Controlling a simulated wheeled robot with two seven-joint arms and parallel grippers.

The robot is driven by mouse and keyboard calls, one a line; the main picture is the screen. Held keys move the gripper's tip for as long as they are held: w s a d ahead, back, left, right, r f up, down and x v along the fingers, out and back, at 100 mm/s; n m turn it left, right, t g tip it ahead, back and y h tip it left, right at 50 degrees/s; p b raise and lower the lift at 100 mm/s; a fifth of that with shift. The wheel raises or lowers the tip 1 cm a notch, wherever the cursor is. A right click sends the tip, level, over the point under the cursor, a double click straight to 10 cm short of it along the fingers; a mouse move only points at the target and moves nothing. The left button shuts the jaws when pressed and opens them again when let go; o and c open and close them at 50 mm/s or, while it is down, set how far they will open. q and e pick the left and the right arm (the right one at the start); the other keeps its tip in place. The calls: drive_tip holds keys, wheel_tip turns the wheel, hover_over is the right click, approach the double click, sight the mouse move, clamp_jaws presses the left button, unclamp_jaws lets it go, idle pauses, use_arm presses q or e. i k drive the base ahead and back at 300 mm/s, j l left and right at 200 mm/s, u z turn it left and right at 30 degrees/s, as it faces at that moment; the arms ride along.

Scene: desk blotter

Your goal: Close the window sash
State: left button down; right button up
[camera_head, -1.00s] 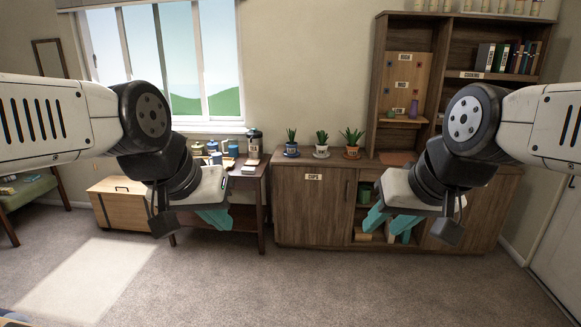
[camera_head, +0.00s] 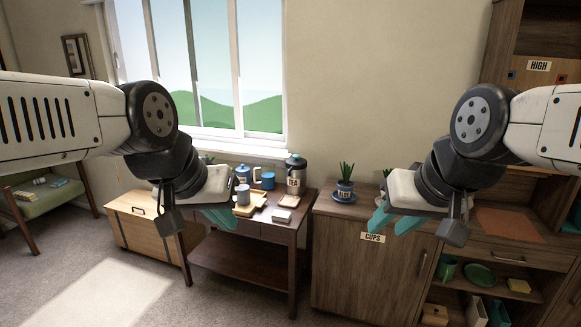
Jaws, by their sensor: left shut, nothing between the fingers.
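The window (camera_head: 262,64) is in the back wall at upper left, with white frame members and vertical sash stiles (camera_head: 191,60). Hills and sky show through the panes. My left arm covers part of its lower left, and I cannot tell exactly how far the sash stands open. My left gripper (camera_head: 222,217) is shut and empty, in front of the side table and below the window, apart from the sash. My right gripper (camera_head: 384,220) is open and empty, in front of the wooden cabinet, well right of the window.
Under the window stands a dark side table (camera_head: 262,230) with a canister (camera_head: 295,175), blue mugs (camera_head: 267,180) and small items. A wooden chest (camera_head: 140,228) is left of it. A cabinet (camera_head: 345,262) with potted plants (camera_head: 345,185) is at right. The carpet (camera_head: 90,290) in front is clear.

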sight(238, 133)
drive_tip(key=i+j+u, duration=0.1)
drive_tip(key=i+u, duration=0.3)
drive_tip(key=i+l+u, duration=0.1)
drive_tip(key=i+u, duration=0.3)
drive_tip(key=i, duration=0.2)
drive_tip(key=i+j+z, duration=0.2)
drive_tip(key=i, duration=0.2)
drive_tip(key=i+j+z, duration=0.2)
drive_tip(key=i+j, duration=0.15)
drive_tip(key=i+j+z, duration=0.5)
drive_tip(key=z, duration=0.25)
drive_tip(key=i+j+z, duration=0.2)
drive_tip(key=j+z, duration=0.15)
drive_tip(key=i+j+z, duration=0.1)
drive_tip(key=j+z, duration=0.3)
